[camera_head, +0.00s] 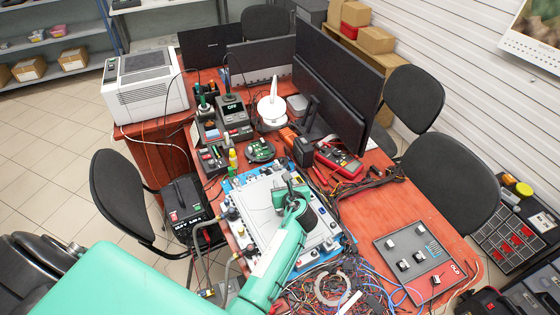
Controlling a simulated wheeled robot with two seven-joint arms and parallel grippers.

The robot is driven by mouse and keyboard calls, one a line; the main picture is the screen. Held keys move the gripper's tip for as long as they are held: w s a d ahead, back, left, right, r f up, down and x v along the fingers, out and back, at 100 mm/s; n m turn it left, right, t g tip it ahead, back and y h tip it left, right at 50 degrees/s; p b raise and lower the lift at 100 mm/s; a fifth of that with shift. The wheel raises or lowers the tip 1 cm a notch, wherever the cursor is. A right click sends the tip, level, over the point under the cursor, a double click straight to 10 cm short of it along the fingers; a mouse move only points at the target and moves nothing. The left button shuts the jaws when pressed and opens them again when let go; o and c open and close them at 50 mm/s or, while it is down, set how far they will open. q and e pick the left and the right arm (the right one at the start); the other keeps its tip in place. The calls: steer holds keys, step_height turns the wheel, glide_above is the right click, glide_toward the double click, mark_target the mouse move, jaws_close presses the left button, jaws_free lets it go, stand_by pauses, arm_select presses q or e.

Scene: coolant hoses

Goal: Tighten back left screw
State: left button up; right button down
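A white plate (258,200) lies on a blue fixture (229,186) on the red desk, with small fittings along its edges. Hoses meet fittings (232,214) on its left side. The back left screw is too small to tell apart from the other fittings. My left gripper (293,186) is above the back right part of the plate, at the end of my teal arm. Its fingers are small and partly hidden, so I cannot tell whether it is open or holds anything. My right gripper is out of view.
A yellow-handled tool (232,158) stands just behind the fixture. A red multimeter (340,160) and monitors (333,90) are behind and right. Tangled wires (340,290) cover the desk's front. A grey tray (413,262) lies at right. A black box (187,212) stands left.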

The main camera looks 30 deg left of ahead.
arm_select(q)
steer(key=shift+w+a+f+b, duration=0.25)
steer(key=shift+a+b, duration=0.1)
steer(key=shift+b, duration=0.25)
steer(key=b, duration=0.8)
glide_toward(275, 166)
steer(key=x, duration=0.5)
steer(key=shift+w+f, duration=0.1)
steer(key=shift+f, duration=0.2)
steer(key=shift+b+x, duration=0.95)
steer(key=shift+x, duration=0.25)
steer(key=shift+w+a+b, duration=0.45)
steer(key=shift+w, duration=0.1)
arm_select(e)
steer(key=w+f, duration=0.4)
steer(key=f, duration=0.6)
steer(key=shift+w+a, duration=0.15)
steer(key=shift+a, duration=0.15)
arm_select(q)
steer(key=shift+c, duration=0.2)
